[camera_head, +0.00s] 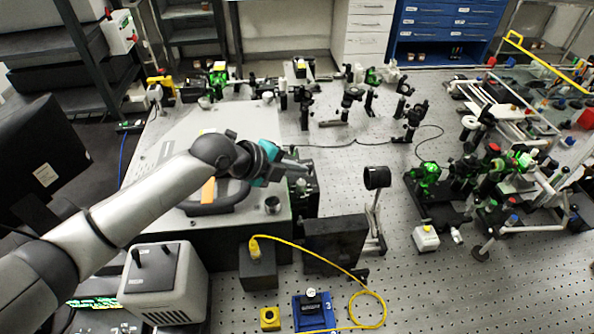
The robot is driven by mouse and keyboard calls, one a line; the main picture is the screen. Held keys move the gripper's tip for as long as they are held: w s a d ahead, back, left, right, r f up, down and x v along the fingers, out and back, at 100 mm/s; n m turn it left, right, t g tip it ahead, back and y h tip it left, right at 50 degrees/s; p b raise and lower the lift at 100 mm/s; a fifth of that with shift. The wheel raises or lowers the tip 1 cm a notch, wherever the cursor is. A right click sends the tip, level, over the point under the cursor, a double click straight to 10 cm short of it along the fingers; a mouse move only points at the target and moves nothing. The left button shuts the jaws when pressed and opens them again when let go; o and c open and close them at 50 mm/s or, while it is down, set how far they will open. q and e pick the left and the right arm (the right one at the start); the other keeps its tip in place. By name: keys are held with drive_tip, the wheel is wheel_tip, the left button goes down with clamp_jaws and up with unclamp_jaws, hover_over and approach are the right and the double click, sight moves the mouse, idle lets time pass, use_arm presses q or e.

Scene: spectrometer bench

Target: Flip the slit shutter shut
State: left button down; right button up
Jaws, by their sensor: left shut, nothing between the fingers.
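My left arm reaches in from the lower left, and its gripper (308,166) is shut with nothing held. The fingers point right, at the right edge of the large light-grey box (165,150). Just below and beside the fingertips is a small dark mount (303,188) at the box's side, probably the slit assembly. The shutter flap is too small and partly covered to make out, so I cannot tell its position or whether the fingers touch it. My right gripper is not in view.
A black round-headed holder (377,178) stands on the perforated optical table (480,285) to the right. A black block (335,242) and a yellow cable (330,262) are in front. A grey instrument (165,283) is near my arm. Green optics (425,180) stand farther right.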

use_arm(q)
drive_tip(key=shift+w+r+g, duration=0.1)
drive_tip(key=shift+w+g, duration=0.1)
drive_tip(key=shift+g, duration=0.1)
drive_tip(key=shift+w+a+n+g+b, duration=0.1)
drive_tip(key=shift+w+n+g+b, duration=0.1)
drive_tip(key=shift+n+g+b, duration=0.15)
drive_tip(key=shift+w+r+g+b, duration=0.1)
drive_tip(key=shift+w+g+b, duration=0.25)
drive_tip(key=shift+g, duration=0.2)
drive_tip(key=n+g+b, duration=0.1)
drive_tip(key=w+g+b, duration=0.1)
drive_tip(key=b, duration=0.1)
drive_tip(key=shift+w+a+n+g+h, duration=0.2)
drive_tip(key=shift+n+g+h, duration=0.1)
drive_tip(key=shift+n+g, duration=0.1)
drive_tip(key=shift+w+b, duration=0.2)
drive_tip(key=shift+b, duration=0.3)
drive_tip(key=shift+r, duration=0.2)
drive_tip(key=shift+r+p, duration=0.6)
drive_tip(key=shift+r, duration=0.15)
